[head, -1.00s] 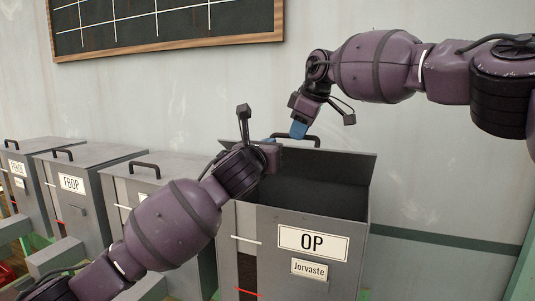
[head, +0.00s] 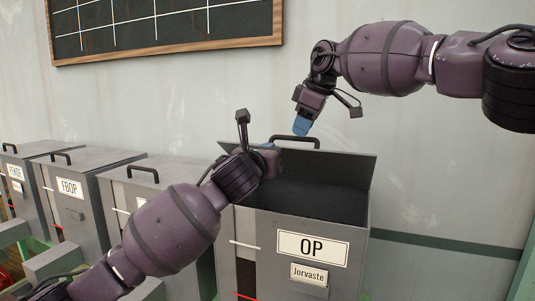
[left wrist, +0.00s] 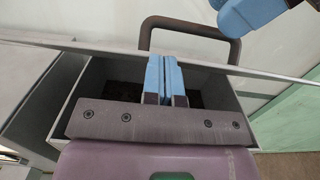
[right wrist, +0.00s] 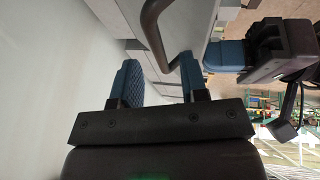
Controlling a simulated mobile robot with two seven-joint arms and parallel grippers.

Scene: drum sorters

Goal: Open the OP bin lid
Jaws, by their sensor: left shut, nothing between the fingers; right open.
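The grey OP bin (head: 345,250) stands against the wall, its label facing me. Its lid (head: 335,166) is raised at the back and the dark inside shows. The dark lid handle (head: 297,139) is at the lid's upper edge and shows large in the left wrist view (left wrist: 190,24). My left gripper (head: 268,147) is shut and empty at the lid's left part, its blue fingers (left wrist: 165,75) reaching toward the handle. My right gripper (head: 300,126) is open just above the handle. In the right wrist view the handle bar (right wrist: 152,28) lies between and beyond the fingers; contact is unclear.
The FBOP bin (head: 85,200) and other closed grey bins stand in a row to the left. A framed chalkboard (head: 165,25) hangs on the wall above. The wall right of the OP bin (head: 450,185) is clear.

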